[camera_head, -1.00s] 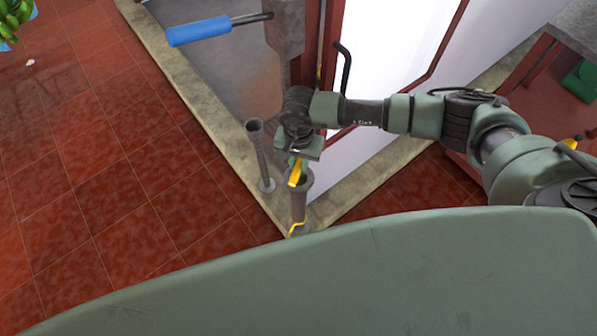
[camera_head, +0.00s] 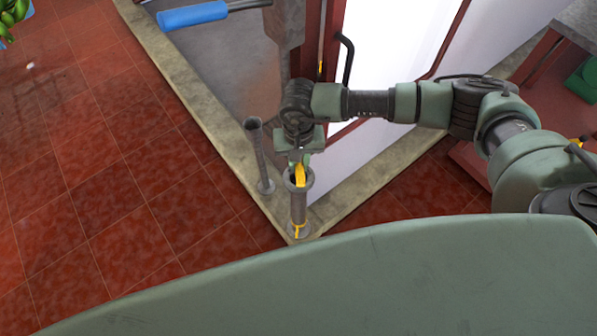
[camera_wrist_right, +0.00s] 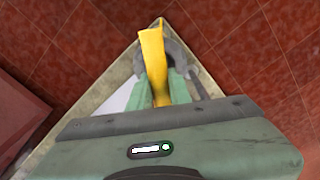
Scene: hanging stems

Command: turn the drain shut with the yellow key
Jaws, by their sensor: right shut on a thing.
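The yellow key (camera_head: 300,174) shows as a yellow bar at the top of a grey upright pipe (camera_head: 298,208) with a flared mouth. My right gripper (camera_head: 299,158) is shut on it from above. In the right wrist view, the yellow key (camera_wrist_right: 153,62) runs out from between the green fingers (camera_wrist_right: 160,90) and across the grey pipe mouth (camera_wrist_right: 178,54). A small yellow piece (camera_head: 297,231) shows at the pipe's foot. What lies inside the pipe is hidden. My left gripper is not in view.
A second, thinner grey pipe (camera_head: 258,155) stands just left on the stone kerb (camera_head: 215,108). A blue-handled lever (camera_head: 193,16) sticks out above. Red tiled floor (camera_head: 100,170) is open at the left. A red-framed bench (camera_head: 545,92) stands at the right.

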